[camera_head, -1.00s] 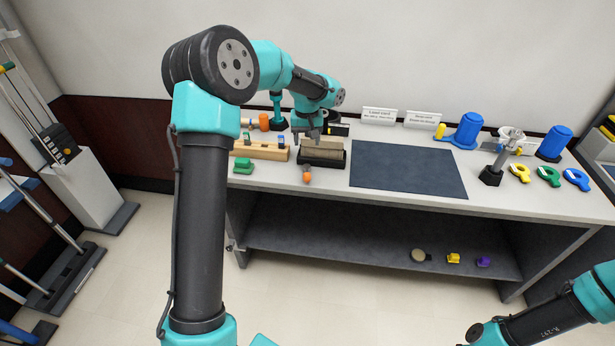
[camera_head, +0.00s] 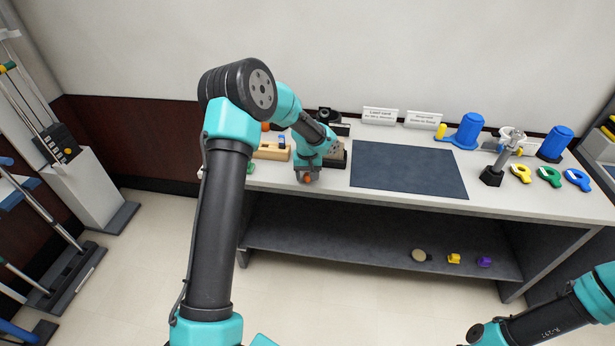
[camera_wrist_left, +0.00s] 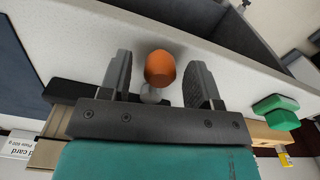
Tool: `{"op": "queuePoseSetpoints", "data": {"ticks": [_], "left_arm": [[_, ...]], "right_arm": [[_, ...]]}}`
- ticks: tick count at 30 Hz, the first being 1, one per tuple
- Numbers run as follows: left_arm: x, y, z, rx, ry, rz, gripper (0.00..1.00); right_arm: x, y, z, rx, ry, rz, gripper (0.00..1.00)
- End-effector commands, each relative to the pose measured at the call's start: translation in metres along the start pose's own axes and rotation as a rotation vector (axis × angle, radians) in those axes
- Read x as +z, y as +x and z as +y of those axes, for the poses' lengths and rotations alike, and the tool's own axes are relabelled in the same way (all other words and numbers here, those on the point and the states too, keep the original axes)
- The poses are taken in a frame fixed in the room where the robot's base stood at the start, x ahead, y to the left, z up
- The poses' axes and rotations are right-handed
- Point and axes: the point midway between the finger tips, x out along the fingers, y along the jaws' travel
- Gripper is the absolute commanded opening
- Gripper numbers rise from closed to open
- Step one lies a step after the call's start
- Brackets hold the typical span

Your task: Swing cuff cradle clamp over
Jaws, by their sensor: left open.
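The cuff cradle (camera_head: 341,158), a beige block in a dark tray, stands near the table's front edge, partly hidden by my left arm. In the left wrist view its dark base (camera_wrist_left: 65,92) runs behind my gripper. An orange knob (camera_wrist_left: 160,68) on a short grey stem, seemingly the clamp's handle, sits between my left gripper's two fingers (camera_wrist_left: 160,78). Gaps show on both sides of the knob. In the head view the left gripper (camera_head: 307,177) is over the orange knob at the table edge. My right gripper is out of view.
A wooden block (camera_head: 272,152) and a green piece (camera_wrist_left: 276,103) are beside the cradle. A dark mat (camera_head: 408,170) lies to the right, clear. Two cards (camera_head: 380,115) stand behind.

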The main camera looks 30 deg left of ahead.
Motion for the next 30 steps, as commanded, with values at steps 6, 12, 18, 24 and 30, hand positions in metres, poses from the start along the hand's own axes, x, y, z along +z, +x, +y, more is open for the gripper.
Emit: {"op": "queuePoseSetpoints", "data": {"ticks": [6,12,18,24,30], "left_arm": [[-0.0001,0.0089,0.0002,0.001,0.001,0.001,0.57],[-0.0001,0.0088,0.0001,0.000,0.001,0.001,0.57],[-0.0001,0.0087,0.0000,0.000,0.001,0.001,0.38],[-0.0001,0.0086,0.0000,0.000,0.001,0.001,0.19],[-0.0001,0.0086,0.0000,0.000,0.001,0.001,0.00]], "right_arm": [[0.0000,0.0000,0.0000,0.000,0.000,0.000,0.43],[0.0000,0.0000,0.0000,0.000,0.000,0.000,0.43],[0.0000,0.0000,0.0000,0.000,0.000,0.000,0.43],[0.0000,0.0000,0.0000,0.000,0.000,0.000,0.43],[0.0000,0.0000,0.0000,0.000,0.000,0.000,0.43]]}}
